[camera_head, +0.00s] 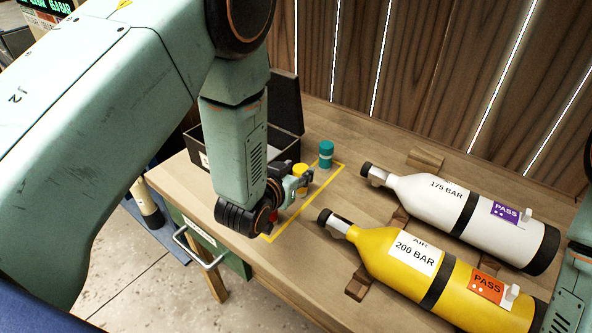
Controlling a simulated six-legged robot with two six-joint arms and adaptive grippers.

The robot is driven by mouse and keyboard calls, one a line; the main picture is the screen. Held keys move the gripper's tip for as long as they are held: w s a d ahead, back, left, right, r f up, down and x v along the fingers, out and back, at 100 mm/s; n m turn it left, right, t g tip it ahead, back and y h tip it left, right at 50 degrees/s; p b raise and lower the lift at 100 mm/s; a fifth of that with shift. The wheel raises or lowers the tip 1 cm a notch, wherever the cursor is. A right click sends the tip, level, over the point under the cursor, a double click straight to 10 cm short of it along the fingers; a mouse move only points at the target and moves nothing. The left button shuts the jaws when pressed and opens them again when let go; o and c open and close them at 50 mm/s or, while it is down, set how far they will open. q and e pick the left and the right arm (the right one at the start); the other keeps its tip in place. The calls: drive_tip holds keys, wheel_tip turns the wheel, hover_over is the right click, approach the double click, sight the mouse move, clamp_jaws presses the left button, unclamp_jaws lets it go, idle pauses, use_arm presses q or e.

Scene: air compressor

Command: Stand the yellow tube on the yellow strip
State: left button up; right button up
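The yellow strip (328,182) is a thin painted line on the wooden bench, with a corner at its far end. The yellow tube (300,169) shows its round top just behind my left gripper (298,182); its lower part is hidden by the gripper. It looks upright, at or beside the fingers. Whether the fingers grip it, and whether its base rests on the strip, I cannot tell. A teal tube (326,154) stands upright by the strip's far corner. A small red thing (273,216) shows partly beside the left wrist. My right gripper is out of view.
A white cylinder (440,195) and a yellow cylinder (395,252) lie on wooden blocks to the right. An open dark case (286,103) stands behind my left arm. A plank wall (425,65) backs the bench. The front middle of the bench (300,270) is clear.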

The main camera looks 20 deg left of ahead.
use_arm(q)
drive_tip(key=shift+o, duration=1)
drive_tip(key=shift+w, duration=0.1)
drive_tip(key=shift+d, duration=0.1)
drive_tip(key=shift+r, duration=0.1)
drive_tip(key=shift+r, duration=0.2)
drive_tip(key=p+v, duration=0.1)
drive_tip(key=v, duration=1.1)
drive_tip(key=shift+f, duration=0.1)
